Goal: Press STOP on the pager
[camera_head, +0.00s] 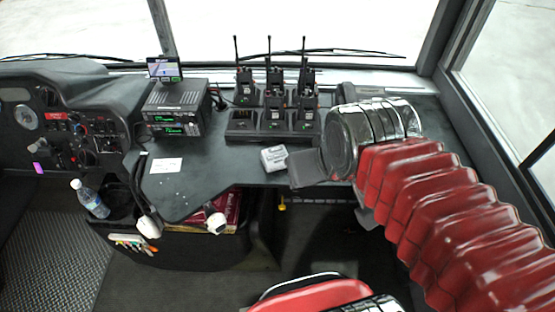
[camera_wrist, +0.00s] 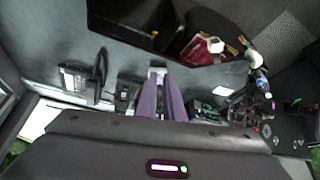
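A small light grey box, which looks like the pager (camera_head: 273,158), lies on the dark dashboard shelf in front of the radio charger. Its buttons and any STOP label are too small to read. My gripper (camera_head: 303,168) is just right of it, its dark finger close to the box's right side. I cannot tell whether they touch. In the wrist view two purplish fingers of my gripper (camera_wrist: 161,76) run close together over the shelf. A small pale patch shows at their tips, too blurred to name. The gap between the fingers is unclear.
Several handheld radios stand in a charger (camera_head: 272,138) behind the box, antennas up. A radio unit (camera_head: 175,120) and a white card (camera_head: 166,165) are to the left. A desk phone (camera_wrist: 75,80) shows in the wrist view. The shelf's front edge (camera_head: 235,186) is near.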

